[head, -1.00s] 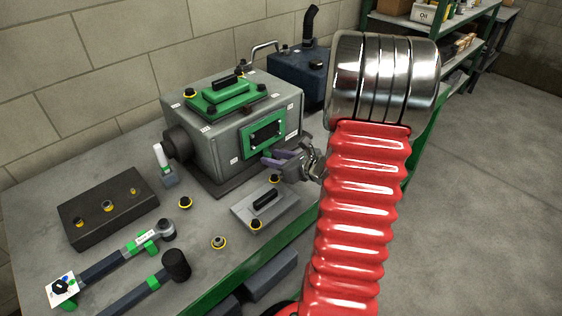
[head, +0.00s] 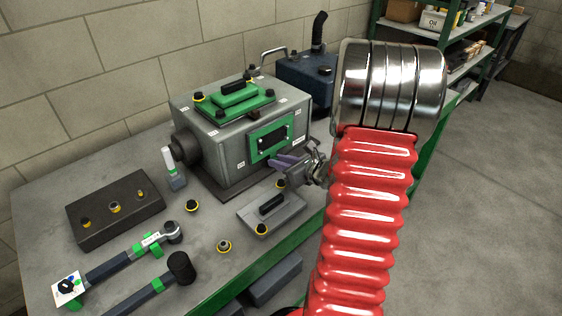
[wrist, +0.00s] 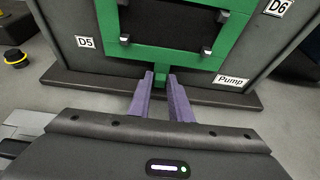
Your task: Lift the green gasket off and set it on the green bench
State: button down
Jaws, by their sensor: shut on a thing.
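The green gasket (head: 254,147) is a flat frame upright against the side face of the grey engine block (head: 222,140), around a dark opening with small studs at its corners. In the wrist view the gasket (wrist: 175,55) fills the top middle, with a short green tab hanging from its lower edge. My gripper (head: 275,161) is at the gasket's bottom edge. In the wrist view its purple fingers (wrist: 161,76) are shut on that tab. I see no clear gap between gasket and block. The green bench (head: 240,283) shows its grey top and green front edge.
A grey plate (head: 285,213) with a black handle lies on the bench below the block. Loose yellow-ringed bolts (head: 192,206), a dark tray (head: 115,208) and two tools lie to the left. A green-topped cover (head: 235,98) sits on the block.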

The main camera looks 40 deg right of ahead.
jog(key=shift+s, duration=0.1)
jog(key=shift+s, duration=0.85)
jog(key=shift+s, duration=0.2)
jog(key=shift+s+d, duration=0.1)
jog(key=shift+s, duration=1.25)
jog(key=shift+s, duration=0.5)
jog(key=s, duration=1.3)
jog(key=shift+d, duration=0.2)
